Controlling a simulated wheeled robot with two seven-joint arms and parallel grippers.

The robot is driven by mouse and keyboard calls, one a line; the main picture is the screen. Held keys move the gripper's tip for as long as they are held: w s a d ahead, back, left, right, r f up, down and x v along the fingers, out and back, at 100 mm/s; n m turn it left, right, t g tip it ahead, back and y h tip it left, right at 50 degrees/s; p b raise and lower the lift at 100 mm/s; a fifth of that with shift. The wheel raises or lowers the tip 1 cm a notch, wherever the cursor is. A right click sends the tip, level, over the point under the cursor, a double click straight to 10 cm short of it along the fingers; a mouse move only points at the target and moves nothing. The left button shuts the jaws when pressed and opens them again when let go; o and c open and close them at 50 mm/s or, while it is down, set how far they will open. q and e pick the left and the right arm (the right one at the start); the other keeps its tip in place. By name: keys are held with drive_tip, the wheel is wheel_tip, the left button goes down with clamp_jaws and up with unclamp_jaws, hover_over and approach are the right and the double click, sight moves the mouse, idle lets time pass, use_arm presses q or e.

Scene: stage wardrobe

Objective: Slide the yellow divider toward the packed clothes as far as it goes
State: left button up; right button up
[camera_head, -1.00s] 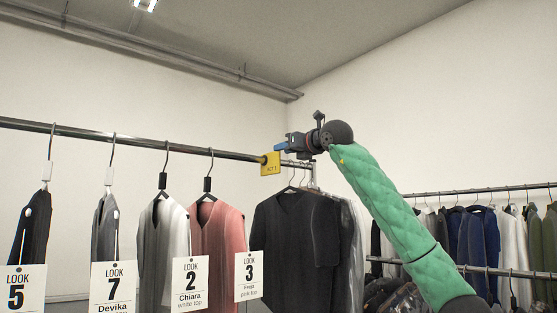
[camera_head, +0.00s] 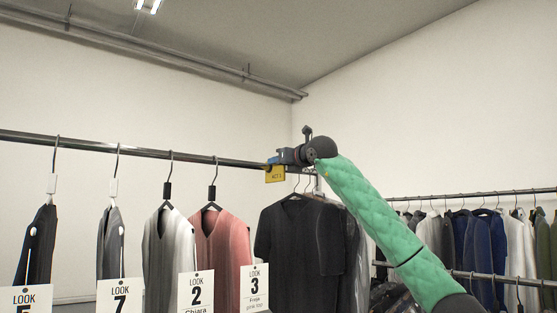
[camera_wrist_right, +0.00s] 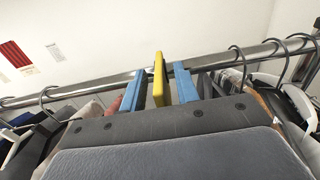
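The yellow divider (camera_head: 275,174) hangs on the dark rail (camera_head: 110,146), between the spaced looks on the left and the packed clothes (camera_head: 288,238) on the right. My right gripper (camera_head: 279,160) is at the rail, right at the divider's top. In the right wrist view the gripper's two blue fingers (camera_wrist_right: 160,88) stand apart, one on each side of the yellow divider (camera_wrist_right: 158,75), with a visible gap on both sides. The gripper is open around it. My left gripper is not in view.
A pink top (camera_head: 222,245) with a LOOK 3 card hangs just left of the divider; a white top (camera_head: 168,250) hangs beside it. Hanger hooks (camera_wrist_right: 237,65) sit on the rail near the fingers. Another clothes rack (camera_head: 475,240) stands at the right.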

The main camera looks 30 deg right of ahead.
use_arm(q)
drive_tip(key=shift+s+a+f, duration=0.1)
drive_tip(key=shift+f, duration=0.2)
use_arm(e)
drive_tip(key=shift+w, duration=0.2)
drive_tip(key=shift+c, duration=0.2)
clamp_jaws()
drive_tip(key=shift+d, duration=0.15)
